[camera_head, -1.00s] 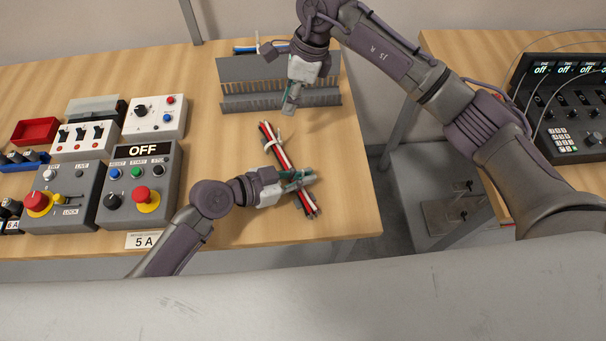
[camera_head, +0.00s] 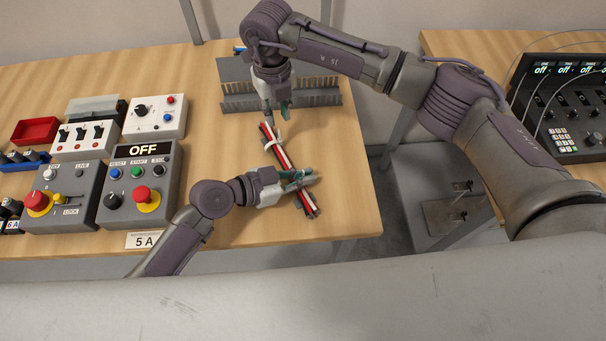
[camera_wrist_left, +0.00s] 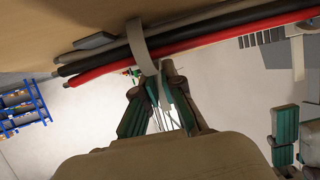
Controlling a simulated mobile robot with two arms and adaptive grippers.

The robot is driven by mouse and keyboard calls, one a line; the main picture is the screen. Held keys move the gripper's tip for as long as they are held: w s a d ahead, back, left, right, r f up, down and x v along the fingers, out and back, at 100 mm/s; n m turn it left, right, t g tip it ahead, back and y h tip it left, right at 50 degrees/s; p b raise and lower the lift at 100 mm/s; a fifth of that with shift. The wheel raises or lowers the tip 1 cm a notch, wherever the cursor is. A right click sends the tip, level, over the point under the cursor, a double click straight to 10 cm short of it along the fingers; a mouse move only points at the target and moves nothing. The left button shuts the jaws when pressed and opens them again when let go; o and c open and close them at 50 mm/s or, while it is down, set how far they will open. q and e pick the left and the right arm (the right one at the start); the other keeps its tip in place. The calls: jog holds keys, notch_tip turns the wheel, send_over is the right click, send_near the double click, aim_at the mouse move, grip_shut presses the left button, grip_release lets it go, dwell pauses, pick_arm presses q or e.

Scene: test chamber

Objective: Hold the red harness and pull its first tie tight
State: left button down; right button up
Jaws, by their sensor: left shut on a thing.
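The red harness, a bundle of red, black and white cables (camera_head: 283,158), lies slantwise on the table near its front right. A pale tie (camera_head: 272,143) circles its upper part. My right gripper (camera_head: 277,112) is open, pointing down just above the harness's upper end. Its spread green fingers (camera_wrist_left: 298,143) also show in the left wrist view.
A grey slotted wire duct (camera_head: 312,93) stands behind the right gripper. Control boxes with an OFF display (camera_head: 150,149) and a red button (camera_head: 147,195) stand left of my left arm. The wood right of the harness is clear up to the table edge.

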aim_at(279, 131)
jog(key=shift+f, duration=3.4)
grip_shut()
